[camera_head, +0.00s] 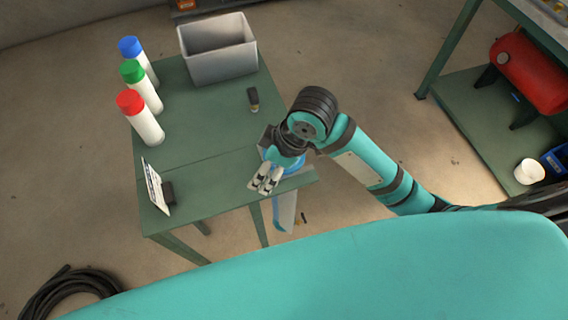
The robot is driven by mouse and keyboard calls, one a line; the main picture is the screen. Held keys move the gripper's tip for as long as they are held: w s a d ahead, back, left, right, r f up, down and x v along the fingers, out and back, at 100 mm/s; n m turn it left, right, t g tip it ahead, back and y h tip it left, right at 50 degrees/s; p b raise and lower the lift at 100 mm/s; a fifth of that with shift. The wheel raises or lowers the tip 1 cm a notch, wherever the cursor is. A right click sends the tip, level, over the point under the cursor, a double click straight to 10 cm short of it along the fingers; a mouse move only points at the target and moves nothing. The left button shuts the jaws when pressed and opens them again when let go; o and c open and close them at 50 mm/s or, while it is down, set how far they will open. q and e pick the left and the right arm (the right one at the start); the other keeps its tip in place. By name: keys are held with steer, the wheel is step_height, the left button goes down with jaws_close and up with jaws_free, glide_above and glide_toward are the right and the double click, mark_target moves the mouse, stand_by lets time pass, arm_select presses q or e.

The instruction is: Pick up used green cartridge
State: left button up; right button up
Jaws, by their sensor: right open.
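A white cartridge with a green cap (142,88) stands on the green table, in the middle of a row between a blue-capped one (138,60) and a red-capped one (141,118). I cannot tell from the picture whether it is used. My right gripper (264,181) is open and empty over the table's near right corner, well to the right of and nearer than the green-capped cartridge. My left gripper is not in view.
The green table (205,150) has a grey bin (218,65) at its back, a small dark object (253,99) at its right, and a propped sign (155,187) at the near left. The table's middle is clear. A red tank (530,72) lies on a bench shelf at right.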

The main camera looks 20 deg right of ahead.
steer(key=w+d+r+n+g+h, duration=0.2)
steer(key=w+d+r+n+h, duration=0.25)
steer(key=w+d+r, duration=0.4)
steer(key=shift+y, duration=0.35)
steer(key=f, duration=0.3)
steer(key=s+a+f, duration=0.1)
steer(key=f, duration=0.5)
steer(key=shift+s+a, duration=0.15)
steer(key=shift+a, duration=0.2)
steer(key=shift+a+f, duration=0.2)
steer(key=shift+f, duration=1.4)
steer(key=shift+a+f, duration=0.15)
steer(key=shift+f, duration=1.4)
jaws_close()
